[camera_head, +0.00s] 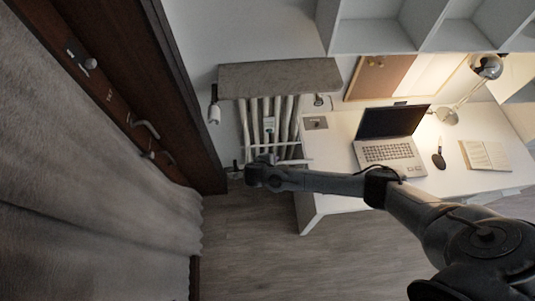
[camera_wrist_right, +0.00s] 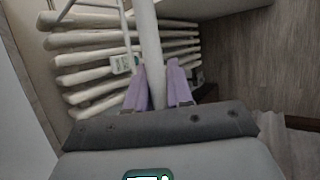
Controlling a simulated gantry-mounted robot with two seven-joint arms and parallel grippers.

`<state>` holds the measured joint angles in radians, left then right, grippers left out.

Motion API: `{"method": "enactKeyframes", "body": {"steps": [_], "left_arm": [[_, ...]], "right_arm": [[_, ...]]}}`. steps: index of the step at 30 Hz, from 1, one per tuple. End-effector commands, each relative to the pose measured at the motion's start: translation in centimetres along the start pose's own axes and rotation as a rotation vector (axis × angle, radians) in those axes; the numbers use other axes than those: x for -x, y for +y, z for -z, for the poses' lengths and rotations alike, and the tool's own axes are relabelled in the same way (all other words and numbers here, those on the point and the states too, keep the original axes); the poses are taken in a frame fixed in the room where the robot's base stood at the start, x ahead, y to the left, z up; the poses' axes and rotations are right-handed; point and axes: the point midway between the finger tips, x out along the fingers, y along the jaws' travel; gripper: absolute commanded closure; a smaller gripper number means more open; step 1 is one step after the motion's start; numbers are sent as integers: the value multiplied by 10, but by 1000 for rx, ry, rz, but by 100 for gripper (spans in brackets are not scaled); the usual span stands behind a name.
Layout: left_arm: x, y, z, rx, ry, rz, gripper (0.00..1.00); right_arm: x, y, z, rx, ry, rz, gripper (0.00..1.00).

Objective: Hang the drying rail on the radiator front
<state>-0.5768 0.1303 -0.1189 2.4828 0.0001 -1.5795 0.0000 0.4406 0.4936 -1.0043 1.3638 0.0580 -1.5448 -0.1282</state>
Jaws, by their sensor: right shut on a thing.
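The white drying rail (camera_head: 294,161) lies across the lower front of the white radiator (camera_head: 278,115) in the head view. My right gripper (camera_head: 250,174) is at the rail's lower left part. In the right wrist view, the purple fingers of my right gripper (camera_wrist_right: 157,88) are shut on a thick white bar of the drying rail (camera_wrist_right: 149,40). The ribs of the radiator (camera_wrist_right: 85,60) show behind the bar, with a small green and white label (camera_wrist_right: 121,64) on it. I cannot tell whether the rail touches the radiator. My left gripper is not in view.
A grey stone-like shelf (camera_head: 280,77) sits above the radiator. A dark wooden door (camera_head: 110,90) and a grey curtain (camera_head: 100,190) are on the left. A white desk (camera_head: 335,150) with a laptop (camera_head: 391,135) stands on the right. Bare floor (camera_head: 255,240) lies below.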

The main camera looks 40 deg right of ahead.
Motion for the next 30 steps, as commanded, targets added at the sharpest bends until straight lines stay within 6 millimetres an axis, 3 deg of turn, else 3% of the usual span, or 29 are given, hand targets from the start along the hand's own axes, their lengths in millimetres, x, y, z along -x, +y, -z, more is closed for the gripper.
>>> {"method": "enactKeyframes", "body": {"steps": [1,9,30], "left_arm": [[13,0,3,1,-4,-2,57],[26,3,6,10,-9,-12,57],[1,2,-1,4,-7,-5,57]], "right_arm": [[9,4,-9,3,0,-1,100],[11,4,-23,-1,1,-4,100],[-11,34,-13,-4,1,-5,100]]}}
